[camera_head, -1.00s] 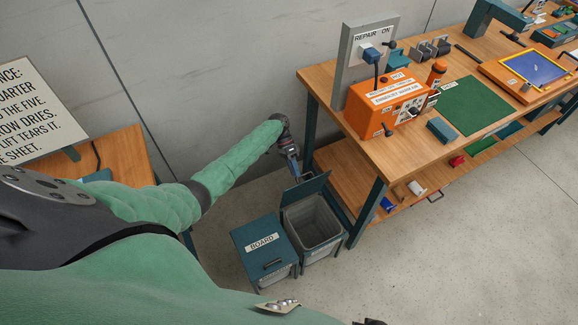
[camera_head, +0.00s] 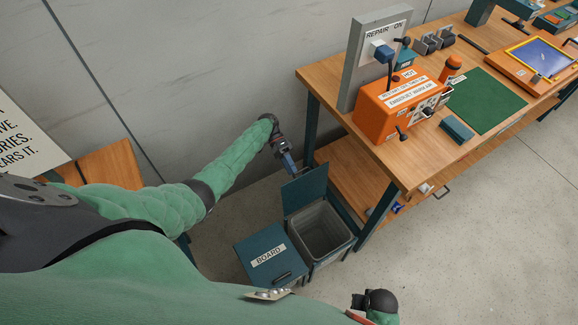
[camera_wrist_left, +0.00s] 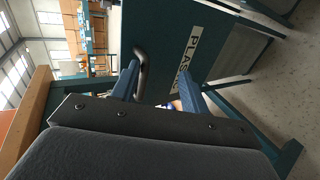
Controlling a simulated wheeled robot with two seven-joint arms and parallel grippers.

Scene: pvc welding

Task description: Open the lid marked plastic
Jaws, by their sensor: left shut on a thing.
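The bin lid marked PLASTIC (camera_wrist_left: 190,48) stands raised, close to upright, at the back of its bin in the head view (camera_head: 304,190). The label shows only in the wrist view and is partly covered by a finger. The open grey bin (camera_head: 323,233) below looks empty. My left gripper (camera_head: 291,168) is at the lid's upper edge, and in the wrist view (camera_wrist_left: 158,92) its blue fingers are at the lid's dark curved handle (camera_wrist_left: 142,72). It is shut on this handle. My right gripper's fingers do not show.
A closed bin marked BOARD (camera_head: 268,256) stands left of the open one. A wooden workbench (camera_head: 345,130) with an orange machine (camera_head: 400,105) stands to the right, its leg close to the open bin. A grey wall is behind; floor at lower right is clear.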

